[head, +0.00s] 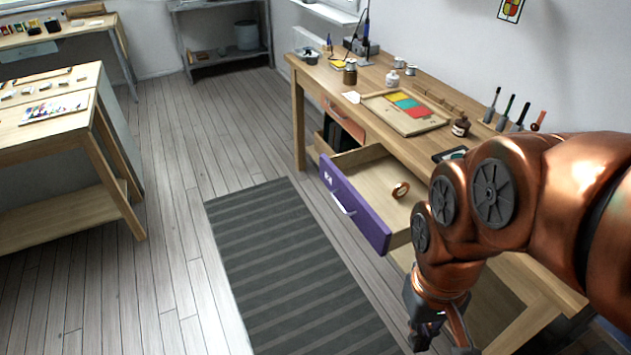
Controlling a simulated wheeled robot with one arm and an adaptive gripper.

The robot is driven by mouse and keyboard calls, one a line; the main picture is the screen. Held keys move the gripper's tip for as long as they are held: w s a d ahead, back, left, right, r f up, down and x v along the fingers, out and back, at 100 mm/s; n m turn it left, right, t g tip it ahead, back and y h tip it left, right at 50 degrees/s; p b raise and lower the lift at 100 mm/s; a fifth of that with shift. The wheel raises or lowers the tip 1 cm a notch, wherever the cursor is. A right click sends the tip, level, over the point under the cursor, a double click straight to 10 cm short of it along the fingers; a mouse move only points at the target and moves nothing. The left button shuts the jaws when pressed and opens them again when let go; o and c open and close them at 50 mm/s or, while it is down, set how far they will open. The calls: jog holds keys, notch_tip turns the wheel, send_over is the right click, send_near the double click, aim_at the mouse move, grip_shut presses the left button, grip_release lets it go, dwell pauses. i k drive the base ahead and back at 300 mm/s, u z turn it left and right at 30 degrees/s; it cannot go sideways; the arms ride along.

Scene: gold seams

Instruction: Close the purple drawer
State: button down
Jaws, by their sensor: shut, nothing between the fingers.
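The purple drawer (355,203) is pulled far out from under the wooden workbench at the right. Its purple front has a pale bar handle (342,204) and faces the striped mat. A copper-coloured roll (401,190) lies inside on the bare drawer floor. My gripper (440,343) hangs low at the bottom of the head view, below and to the right of the drawer front, apart from it. It is shut and empty, and its tips are partly cut off by the frame's lower edge. My arm hides the drawer's right rear part.
The workbench (385,79) carries a tray with coloured panels (405,107), jars and hand tools. An orange drawer front (344,119) is beyond the purple one. A striped mat (285,265) covers open floor in front. Another table (70,140) stands left.

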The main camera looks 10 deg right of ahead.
aim_at(362, 181)
jog(key=u, duration=0.65)
jog(key=i, duration=0.6)
jog(key=u, duration=0.9)
jog(key=i, duration=0.35)
jog(key=u, duration=0.1)
